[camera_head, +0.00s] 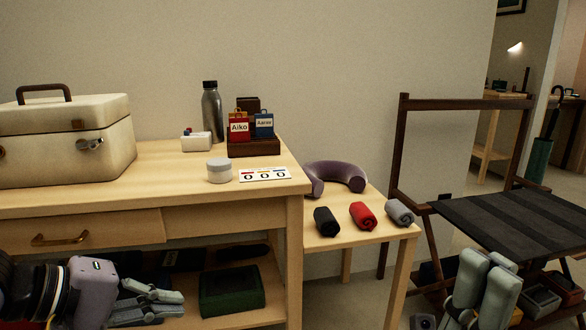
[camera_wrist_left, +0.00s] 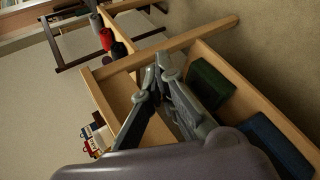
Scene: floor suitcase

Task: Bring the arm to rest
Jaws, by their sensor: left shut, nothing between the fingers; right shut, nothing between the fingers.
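My left gripper (camera_head: 172,300) is at the lower left of the head view, in front of the desk's open lower shelf and below the drawer. Its grey fingers point right and are shut and empty. In the left wrist view, the same gripper (camera_wrist_left: 160,82) has its fingers together with nothing between them, with wooden furniture behind. My right gripper (camera_head: 488,278) is at the lower right of the head view, in front of the dark folding rack. It is shut, and no object shows in it.
A cream case (camera_head: 65,150) stands on the wooden desk (camera_head: 165,200). A dark green box (camera_head: 232,290) lies on the shelf below. A side table (camera_head: 345,232) holds rolled cloths (camera_head: 363,215) and a purple neck pillow (camera_head: 338,174). The strapped rack (camera_head: 525,232) stands at right.

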